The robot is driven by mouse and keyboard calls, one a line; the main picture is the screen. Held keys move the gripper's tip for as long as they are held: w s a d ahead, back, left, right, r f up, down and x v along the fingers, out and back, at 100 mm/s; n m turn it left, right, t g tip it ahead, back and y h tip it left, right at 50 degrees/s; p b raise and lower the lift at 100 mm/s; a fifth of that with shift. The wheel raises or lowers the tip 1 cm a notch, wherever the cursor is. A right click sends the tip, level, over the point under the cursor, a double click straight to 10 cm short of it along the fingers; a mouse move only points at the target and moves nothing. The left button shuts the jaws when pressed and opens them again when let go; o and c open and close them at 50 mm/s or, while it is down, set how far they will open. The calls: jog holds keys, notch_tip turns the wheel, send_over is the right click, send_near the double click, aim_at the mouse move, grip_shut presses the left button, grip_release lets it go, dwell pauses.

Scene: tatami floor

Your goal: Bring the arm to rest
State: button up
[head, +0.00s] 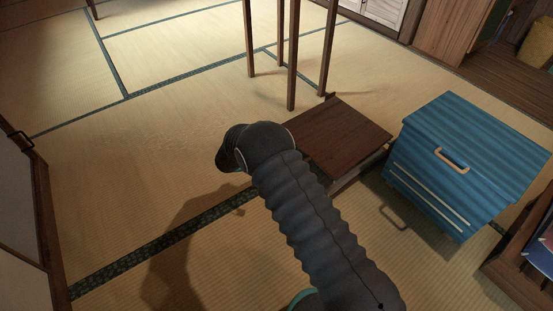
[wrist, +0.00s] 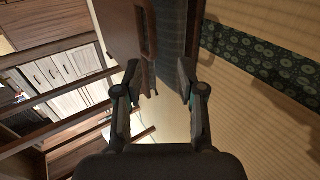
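My gripper (wrist: 158,88) shows in the wrist view with its two fingers apart and nothing visible between them. In the head view my dark, ribbed arm reaches up from the bottom right to a rounded joint near the middle. The gripper itself is hidden in that view. In the wrist view a dark wooden piece (wrist: 124,28) stands beyond the fingers; I cannot tell whether anything touches them.
A low brown wooden table (head: 345,134) sits just right of my arm, partly hidden by it. A blue chest (head: 475,150) with a handle stands further right. Tall wooden legs (head: 292,55) rise behind. Open tatami (head: 150,150) lies to the left.

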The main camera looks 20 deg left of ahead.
dwell(0.4)
jog(key=s+d+f+n+g+h, duration=0.15)
jog(key=s+d+g, duration=0.25)
jog(key=s+d, duration=0.4)
jog(key=s+d+r+m+y+p, duration=0.2)
jog(key=s+d+r, duration=0.6)
jog(key=r, duration=0.9)
jog(key=s+d+r+m+y+p, duration=0.3)
jog(key=s+d+r+m+p, duration=0.2)
jog(key=s+d+r, duration=0.4)
jog(key=s+d+r+m+y+p, duration=0.2)
jog(key=s+d+r+m, duration=0.3)
jog(key=r, duration=2.1)
jog(key=s+d+p, duration=0.1)
jog(key=s+d, duration=0.3)
jog(key=d, duration=0.5)
jog(key=shift+d+m+y+p, duration=0.35)
jog(key=shift+d, duration=0.05)
